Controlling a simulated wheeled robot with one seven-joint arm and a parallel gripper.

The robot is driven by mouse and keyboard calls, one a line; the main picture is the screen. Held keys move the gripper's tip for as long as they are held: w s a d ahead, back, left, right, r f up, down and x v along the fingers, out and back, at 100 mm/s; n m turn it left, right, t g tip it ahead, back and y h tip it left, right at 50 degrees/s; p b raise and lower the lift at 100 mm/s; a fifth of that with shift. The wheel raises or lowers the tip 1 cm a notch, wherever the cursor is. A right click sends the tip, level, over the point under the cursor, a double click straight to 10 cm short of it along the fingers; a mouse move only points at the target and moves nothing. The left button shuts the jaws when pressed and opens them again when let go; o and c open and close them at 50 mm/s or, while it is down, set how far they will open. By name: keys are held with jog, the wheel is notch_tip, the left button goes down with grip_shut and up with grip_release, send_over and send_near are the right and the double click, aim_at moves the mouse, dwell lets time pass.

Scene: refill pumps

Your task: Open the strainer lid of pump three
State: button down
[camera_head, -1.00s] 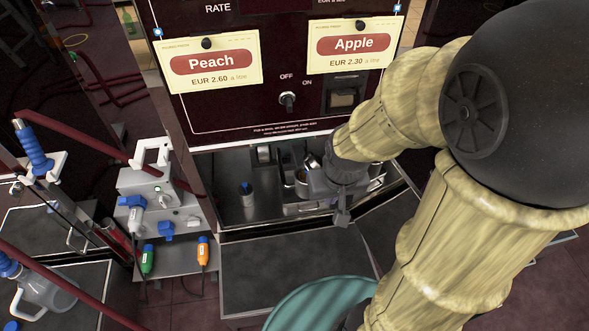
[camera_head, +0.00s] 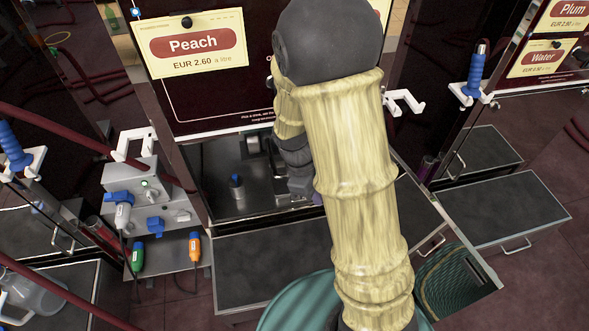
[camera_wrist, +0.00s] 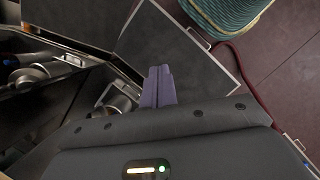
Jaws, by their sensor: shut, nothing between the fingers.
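The pump with the Peach sign (camera_head: 194,44) stands in front of me, with an open bay (camera_head: 222,165) low in its front. I cannot read which pump is number three. In the wrist view, a shiny metal cylinder (camera_wrist: 118,100) stands left of my gripper (camera_wrist: 158,72), and another round metal part (camera_wrist: 35,74) lies farther left. I cannot tell which of them is the strainer or its lid. My gripper is shut and empty, its purple fingers together, apart from the metal cylinder. In the head view my arm hides most of the gripper and the bay's right side.
A small metal cup with a blue top (camera_head: 237,188) stands in the bay. A grey box with plugs (camera_head: 146,190) is at left. A dark drawer top (camera_head: 262,265) lies below the bay, and a teal ribbed thing (camera_wrist: 222,12) is on the floor side.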

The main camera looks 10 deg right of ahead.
jog(key=w+d+f+n+h+b, duration=0.1)
jog(key=w+f+n+h+b, duration=0.25)
jog(key=f+n+h, duration=0.4)
jog(key=w+f+n+h+b, duration=0.2)
jog(key=w+f+n+h, duration=0.25)
jog(key=f+n, duration=0.45)
jog(key=w+a+f+n+t+h+b, duration=0.1)
jog(key=w+a+f+n+t+h, duration=0.1)
jog(key=w+a+n+t, duration=0.2)
jog(key=w+a+f+n+t+h+b, duration=0.2)
jog(key=a+n+t, duration=0.5)
jog(key=n+t, duration=0.4)
jog(key=w+f+n, duration=0.1)
jog(key=n, duration=0.4)
jog(key=shift+w+a+f+t, duration=0.25)
jog(key=shift+w+f+t, duration=0.05)
jog(key=shift+w+f, duration=0.1)
jog(key=b+x, duration=0.3)
jog(key=x, duration=1.1)
jog(key=shift+r, duration=0.3)
